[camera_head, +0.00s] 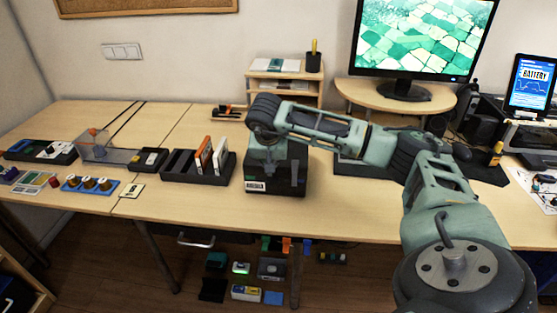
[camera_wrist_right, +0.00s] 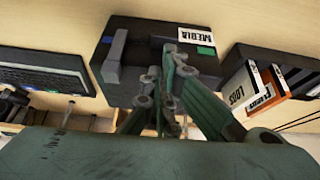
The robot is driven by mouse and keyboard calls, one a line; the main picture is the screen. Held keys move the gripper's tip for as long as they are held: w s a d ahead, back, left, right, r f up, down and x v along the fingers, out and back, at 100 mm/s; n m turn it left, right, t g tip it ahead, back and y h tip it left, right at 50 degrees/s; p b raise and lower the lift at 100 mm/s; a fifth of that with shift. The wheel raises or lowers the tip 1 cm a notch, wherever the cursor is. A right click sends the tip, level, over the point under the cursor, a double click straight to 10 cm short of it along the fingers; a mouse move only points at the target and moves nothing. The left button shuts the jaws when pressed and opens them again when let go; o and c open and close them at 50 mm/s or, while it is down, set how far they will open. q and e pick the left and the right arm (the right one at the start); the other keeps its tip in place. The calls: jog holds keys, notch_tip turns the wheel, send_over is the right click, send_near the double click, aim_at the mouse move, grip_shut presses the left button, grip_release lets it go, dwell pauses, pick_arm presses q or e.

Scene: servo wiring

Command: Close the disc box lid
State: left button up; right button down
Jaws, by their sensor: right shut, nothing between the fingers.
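The disc box (camera_head: 285,188) is a black box with a white label on its front, near the middle of the table in the head view. It also shows in the right wrist view (camera_wrist_right: 135,35), with a white "MEDIA" label, a grey upright piece and a green patch. My right gripper (camera_wrist_right: 172,52) is shut and empty, with its fingertips over the box in the wrist view. In the head view my right arm reaches in from the right and its wrist covers much of the box top. I cannot tell the lid's angle or whether the fingers touch it. My left gripper is not in view.
A black rack (camera_head: 205,177) with upright disc cases stands just left of the box. A wooden shelf (camera_head: 283,85) stands behind it.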

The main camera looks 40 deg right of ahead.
jog(key=shift+s+a+f+t+h+b, duration=0.1)
jog(key=shift+a+f+t+h+b, duration=0.1)
jog(key=shift+f+b, duration=0.3)
jog(key=shift+s+a+f+t+h+b, duration=0.1)
jog(key=shift+f+t+h+b, duration=0.1)
jog(key=shift+f, duration=0.5)
jog(key=shift+s+a+f+t+h+b, duration=0.1)
jog(key=shift+a+f+h+b, duration=0.15)
jog(key=shift+f, duration=0.35)
jog(key=shift+d+r, duration=0.1)
jog(key=s+a, duration=0.6)
jog(key=a, duration=0.1)
jog(key=shift+r, duration=0.2)
